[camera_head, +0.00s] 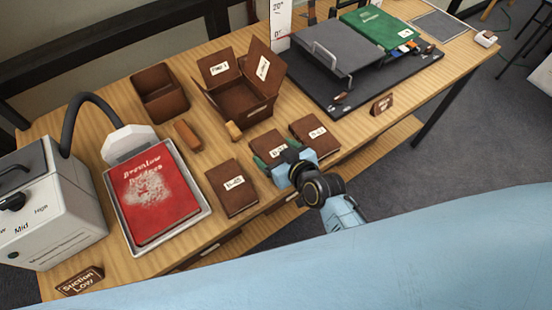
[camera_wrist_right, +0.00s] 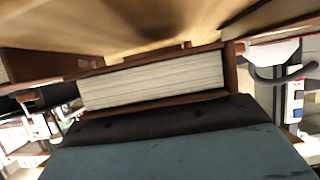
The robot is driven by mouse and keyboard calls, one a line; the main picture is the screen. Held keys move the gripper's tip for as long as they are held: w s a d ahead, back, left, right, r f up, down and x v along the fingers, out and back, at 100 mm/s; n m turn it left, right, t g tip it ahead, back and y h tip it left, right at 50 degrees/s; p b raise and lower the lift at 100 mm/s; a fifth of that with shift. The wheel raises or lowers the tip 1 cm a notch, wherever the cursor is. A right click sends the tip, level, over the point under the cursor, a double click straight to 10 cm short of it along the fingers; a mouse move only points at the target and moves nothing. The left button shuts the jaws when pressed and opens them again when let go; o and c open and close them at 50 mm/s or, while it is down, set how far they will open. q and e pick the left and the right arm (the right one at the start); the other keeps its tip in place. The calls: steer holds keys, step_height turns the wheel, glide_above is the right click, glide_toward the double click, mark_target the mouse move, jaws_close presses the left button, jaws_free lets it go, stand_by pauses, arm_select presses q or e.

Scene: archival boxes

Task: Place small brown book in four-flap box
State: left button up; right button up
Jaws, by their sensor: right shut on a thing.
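The four-flap box (camera_head: 243,108) is brown and stands open on the table, with its flaps raised or folded out and white labels on two of them. Three small brown books with white labels lie along the front: a left one (camera_head: 232,190), a middle one (camera_head: 268,143) and a right one (camera_head: 314,132). My right gripper (camera_head: 281,163) is at the near edge of the middle book and shut on it. In the right wrist view the held book (camera_wrist_right: 155,82) shows its pale page edges between brown covers. The fingertips are largely hidden. My left gripper is not in view.
A brown open box (camera_head: 160,98) without flaps stands left of the four-flap box. Two small brown blocks (camera_head: 188,135) lie in front. A red book (camera_head: 155,195) lies in a tray at left beside a suction machine (camera_head: 45,205). A dark press-like stand (camera_head: 340,60) fills the right.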

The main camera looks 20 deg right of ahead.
step_height(320, 180, down, 3)
steer(key=shift+r, duration=0.2)
steer(key=shift+f, duration=0.15)
steer(key=o, duration=1)
steer(key=shift+f+b, duration=0.15)
steer(key=shift+b, duration=0.3)
steer(key=p+v, duration=0.2)
steer(key=v, duration=1.1)
steer(key=shift+s, duration=0.25)
